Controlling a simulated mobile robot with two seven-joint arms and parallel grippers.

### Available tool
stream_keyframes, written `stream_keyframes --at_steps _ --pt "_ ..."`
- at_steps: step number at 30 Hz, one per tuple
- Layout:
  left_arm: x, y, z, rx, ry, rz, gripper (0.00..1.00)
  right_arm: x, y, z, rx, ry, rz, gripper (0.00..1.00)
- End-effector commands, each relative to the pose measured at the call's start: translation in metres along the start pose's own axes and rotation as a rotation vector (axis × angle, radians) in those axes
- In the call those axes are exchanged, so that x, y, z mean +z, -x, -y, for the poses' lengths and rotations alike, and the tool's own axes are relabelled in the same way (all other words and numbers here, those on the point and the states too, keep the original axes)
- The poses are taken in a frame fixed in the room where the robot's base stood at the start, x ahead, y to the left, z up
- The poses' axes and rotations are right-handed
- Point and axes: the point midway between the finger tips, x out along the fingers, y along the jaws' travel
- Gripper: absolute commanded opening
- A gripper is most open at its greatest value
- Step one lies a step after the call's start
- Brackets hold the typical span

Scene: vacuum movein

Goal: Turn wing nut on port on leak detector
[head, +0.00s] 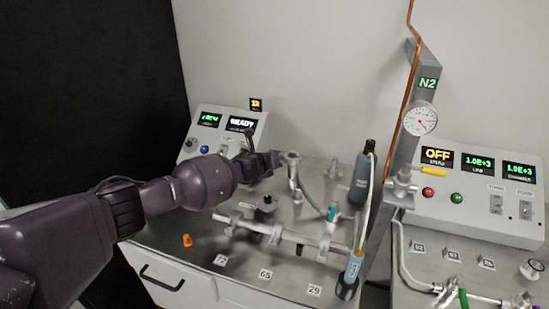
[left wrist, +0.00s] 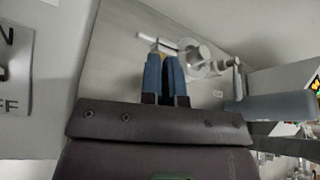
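The leak detector (head: 224,132) is the white console at the back left of the bench, with a lit READY display. My left gripper (head: 274,160) is just in front of its right side, close to a grey metal port fitting (head: 293,165). In the left wrist view, its two blue fingers (left wrist: 164,56) are nearly together. Just beyond the tips are a pale rod (left wrist: 152,38) and a round metal fitting (left wrist: 195,54), partly hidden by the fingers. I cannot make out the wing nut clearly or tell whether the fingers touch anything. My right gripper is not in view.
A horizontal metal manifold (head: 277,234) lies across the bench front. An orange cone-like piece (head: 187,240) stands at its left. A dark cylinder (head: 362,178) and the N2 post (head: 415,90) rise to the right. A second white console (head: 478,190) stands further right.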

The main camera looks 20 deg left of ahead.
Motion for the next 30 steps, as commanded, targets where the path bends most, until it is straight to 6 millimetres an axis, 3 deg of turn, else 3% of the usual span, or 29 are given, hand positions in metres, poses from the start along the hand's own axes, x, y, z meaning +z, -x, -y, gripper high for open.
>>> stream_keyframes --at_steps 10,28,30 --pt "0.000 0.000 -0.004 -0.067 0.163 0.001 0.00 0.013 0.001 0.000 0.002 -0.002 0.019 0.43" --pt "0.000 0.000 -0.004 -0.083 0.202 0.001 0.00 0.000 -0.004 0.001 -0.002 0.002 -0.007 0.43" --pt "0.000 0.000 -0.004 -0.083 0.201 0.001 0.15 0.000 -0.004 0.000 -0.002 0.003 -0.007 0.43"
